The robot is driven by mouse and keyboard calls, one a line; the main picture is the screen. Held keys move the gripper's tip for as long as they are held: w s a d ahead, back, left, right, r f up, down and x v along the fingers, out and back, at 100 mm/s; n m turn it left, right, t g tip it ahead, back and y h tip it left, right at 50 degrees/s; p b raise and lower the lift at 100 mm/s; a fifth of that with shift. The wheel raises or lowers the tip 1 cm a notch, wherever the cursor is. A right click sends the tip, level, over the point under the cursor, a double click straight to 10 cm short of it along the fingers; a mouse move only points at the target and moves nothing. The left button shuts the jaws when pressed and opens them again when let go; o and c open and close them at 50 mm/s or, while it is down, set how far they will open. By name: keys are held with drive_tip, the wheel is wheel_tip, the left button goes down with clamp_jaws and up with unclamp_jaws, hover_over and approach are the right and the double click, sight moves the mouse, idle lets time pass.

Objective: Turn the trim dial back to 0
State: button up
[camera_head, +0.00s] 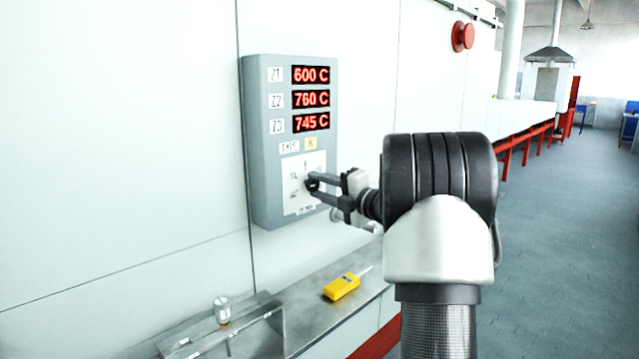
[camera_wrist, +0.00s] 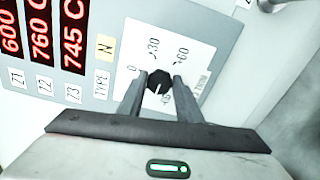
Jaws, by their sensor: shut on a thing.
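The trim dial (camera_wrist: 158,82) is a small black knob on a white plate (camera_wrist: 190,32) of the grey control panel (camera_head: 255,150). My gripper (camera_wrist: 160,79) is shut on it, one finger on each side. A pale mark on the dial points toward the lower edge of the wrist view. The label 0 is at the dial's left there, 30 above and 60 at upper right; a label below is hard to read. In the head view my gripper (camera_head: 310,185) reaches the panel from the right and largely hides the dial.
Red displays (camera_head: 311,98) read 600 C, 760 C and 745 C. Below the panel, a metal ledge (camera_head: 300,295) holds a yellow handheld device (camera_head: 342,287) and a small jar (camera_head: 222,310). A red button (camera_head: 462,37) is on the wall. The floor at right is clear.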

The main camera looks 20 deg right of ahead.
drive_tip(key=m+p, duration=0.2)
drive_tip(key=m, duration=0.2)
drive_tip(key=shift+m, duration=0.4)
drive_tip(key=m+p, duration=0.3)
drive_tip(key=m, duration=0.1)
drive_tip(key=shift+m, duration=0.3)
drive_tip(key=m+p, duration=0.3)
drive_tip(key=m, duration=0.2)
drive_tip(key=shift+p, duration=0.4)
drive_tip(key=shift+f+m+p, duration=0.1)
drive_tip(key=shift+m+p, duration=0.65)
drive_tip(key=shift+m, duration=0.45)
drive_tip(key=shift+a+f, duration=0.1)
drive_tip(key=o, duration=1)
drive_tip(key=shift+o, duration=0.2)
drive_tip(key=shift+s, duration=0.1)
drive_tip(key=b+v, duration=0.1)
drive_tip(key=v, duration=1.6)
drive_tip(key=shift+s, duration=0.15)
